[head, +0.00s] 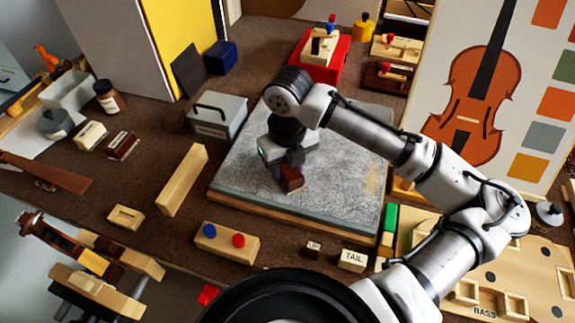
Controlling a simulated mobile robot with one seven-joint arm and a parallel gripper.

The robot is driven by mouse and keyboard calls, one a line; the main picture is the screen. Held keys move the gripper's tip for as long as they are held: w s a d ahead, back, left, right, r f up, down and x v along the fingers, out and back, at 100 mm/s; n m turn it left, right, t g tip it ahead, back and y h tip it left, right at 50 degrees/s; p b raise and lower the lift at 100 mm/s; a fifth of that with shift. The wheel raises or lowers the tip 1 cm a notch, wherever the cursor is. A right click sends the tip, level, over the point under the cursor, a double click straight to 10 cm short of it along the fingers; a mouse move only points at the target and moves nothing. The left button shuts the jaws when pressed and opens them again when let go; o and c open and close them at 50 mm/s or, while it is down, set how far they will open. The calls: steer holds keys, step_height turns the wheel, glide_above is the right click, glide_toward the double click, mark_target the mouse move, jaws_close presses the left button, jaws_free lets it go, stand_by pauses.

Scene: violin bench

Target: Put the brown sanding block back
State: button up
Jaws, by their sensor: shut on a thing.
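My gripper (289,168) points down over the grey slab in the middle of the bench. It is shut on a dark reddish-brown block, the brown sanding block (292,180). The gripper hides the upper part of the block. The block is at or just above the slab's surface (245,178); I cannot tell whether it touches. Another dark brown block (122,146) with a pale label sits at the left beside a cream labelled block (90,136).
A grey lidded toolbox (217,116) stands left of the slab. A wooden bar (182,180) and a block with blue and red knobs (227,243) lie nearer. A red box (322,64) is behind. A violin panel (490,90) stands at right.

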mark_target(288, 167)
steer(key=shift+f, duration=0.25)
steer(key=o, duration=0.9)
steer(key=shift+r, duration=0.1)
steer(key=shift+o, duration=0.2)
step_height(288, 167, up, 12)
steer(key=shift+r, duration=0.15)
